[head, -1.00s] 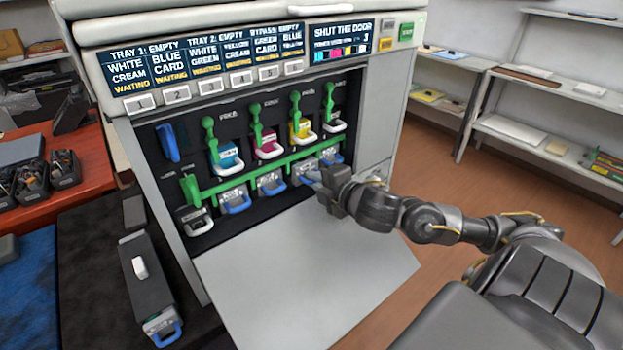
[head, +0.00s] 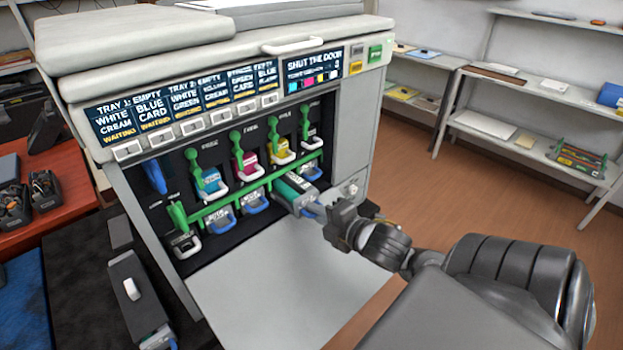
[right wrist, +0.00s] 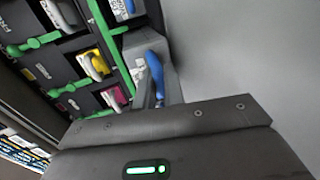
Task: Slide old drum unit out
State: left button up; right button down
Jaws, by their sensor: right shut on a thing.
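The drum unit (head: 292,193), a long grey and teal cartridge, sticks partly out of the lower row of the open printer (head: 362,120), above the lowered door. My right gripper (head: 328,217) is shut on its blue handle at the front end. In the right wrist view, the drum unit's grey end (right wrist: 136,45) and blue handle (right wrist: 155,76) show just beyond the gripper, whose fingers are mostly hidden. My left gripper is not in view.
The lowered door (head: 275,285) is bare. Green levers and coloured toner cartridges (head: 245,165) stand above the row. A long dark unit (head: 128,290) lies on the dark mat at left. Shelves (head: 530,140) stand at right, with clear floor before them.

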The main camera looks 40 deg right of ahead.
jog(key=f+p+v, duration=0.2)
jog(key=p+v, duration=0.2)
jog(key=v, duration=0.5)
jog(key=shift+s+p, duration=0.4)
jog(key=shift+s, duration=0.1)
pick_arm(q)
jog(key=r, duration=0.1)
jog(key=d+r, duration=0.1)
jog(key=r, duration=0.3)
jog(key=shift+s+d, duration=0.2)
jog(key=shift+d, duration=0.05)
pick_arm(e)
jog(key=c, duration=1)
grip_release()
jog(key=shift+f, duration=0.15)
pick_arm(q)
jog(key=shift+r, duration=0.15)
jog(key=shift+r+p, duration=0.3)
jog(key=shift+p, duration=0.15)
pick_arm(e)
jog(key=shift+a, duration=0.1)
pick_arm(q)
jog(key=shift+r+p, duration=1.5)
pick_arm(e)
jog(key=v, duration=0.7)
